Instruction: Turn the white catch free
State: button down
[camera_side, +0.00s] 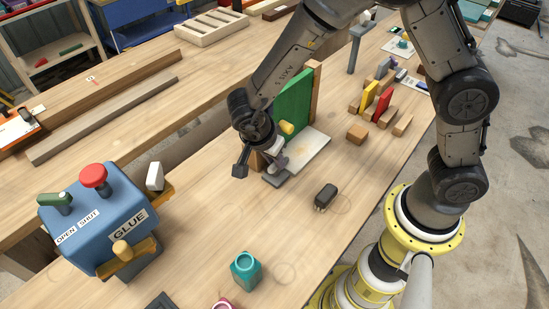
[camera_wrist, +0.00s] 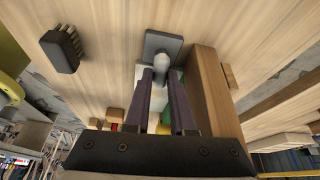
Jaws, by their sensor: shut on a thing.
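The white catch (camera_wrist: 162,62) shows in the wrist view as a pale rounded piece on a dark grey plate (camera_wrist: 164,40). My gripper (camera_wrist: 161,80) has its two dark fingers on either side of it and is shut on it. In the side view my gripper (camera_side: 272,163) is low over the bench, at the foot of an upright green panel (camera_side: 294,105) with a yellow knob (camera_side: 286,128). The dark plate (camera_side: 276,180) lies just below the fingers. The fingers and wrist hide most of the catch there. Its turn angle cannot be told.
A white board (camera_side: 308,148) lies beside the green panel, and a wooden post (camera_side: 314,88) stands at its edge. A dark brush (camera_side: 325,196) lies nearby on the bench. A blue glue box (camera_side: 105,220) with a white lever (camera_side: 155,176) stands left.

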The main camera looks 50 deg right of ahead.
dwell(0.3)
jog(key=c, duration=0.8)
grip_release()
jog(key=shift+o, duration=0.2)
